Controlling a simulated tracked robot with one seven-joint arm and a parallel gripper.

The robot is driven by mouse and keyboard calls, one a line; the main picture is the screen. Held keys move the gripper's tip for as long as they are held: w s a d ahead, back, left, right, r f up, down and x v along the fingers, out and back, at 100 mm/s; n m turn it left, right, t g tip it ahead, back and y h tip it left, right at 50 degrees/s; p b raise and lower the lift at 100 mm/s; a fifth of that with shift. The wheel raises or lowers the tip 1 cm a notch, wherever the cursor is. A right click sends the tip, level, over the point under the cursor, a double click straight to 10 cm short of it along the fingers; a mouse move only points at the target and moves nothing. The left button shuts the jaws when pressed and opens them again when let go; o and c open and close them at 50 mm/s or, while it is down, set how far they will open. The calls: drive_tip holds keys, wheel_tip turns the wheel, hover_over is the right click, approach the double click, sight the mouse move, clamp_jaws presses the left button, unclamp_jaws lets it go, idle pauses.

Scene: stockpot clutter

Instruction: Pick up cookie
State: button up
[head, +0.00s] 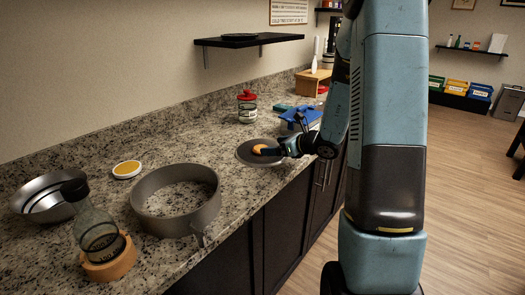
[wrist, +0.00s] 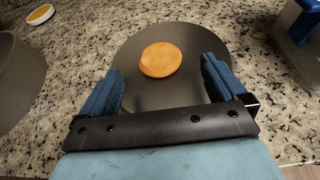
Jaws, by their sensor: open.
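The cookie (wrist: 160,60) is round and golden orange. It lies on a dark round plate (wrist: 190,36) on the granite counter. In the head view the cookie (head: 259,149) shows as a small orange patch on the plate (head: 245,156), partly hidden by my gripper. My gripper (wrist: 160,78) is open, with its two blue fingers over the plate, one to the left and one to the right of the cookie. The cookie lies just beyond the line between the fingertips, and nothing is held. I cannot tell the exact height of the fingers above the plate.
A grey round pan-like ring (head: 150,185) stands left of the plate. A metal bowl (head: 40,200), a glass bottle on a wooden base (head: 108,262) and a yellow-topped white disc (head: 127,169) are further left. A red-lidded jar (head: 247,107) and a blue object (head: 298,117) stand beyond.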

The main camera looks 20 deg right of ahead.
drive_tip(key=shift+f+x, duration=0.15)
drive_tip(key=shift+x, duration=1.15)
drive_tip(key=shift+f+x, duration=0.15)
drive_tip(key=shift+x, duration=1.1)
drive_tip(key=shift+s, duration=0.15)
drive_tip(key=shift+s+d+f, duration=0.1)
drive_tip(key=shift+d+f, duration=0.05)
drive_tip(key=shift+f, duration=0.05)
drive_tip(key=c, duration=1.1)
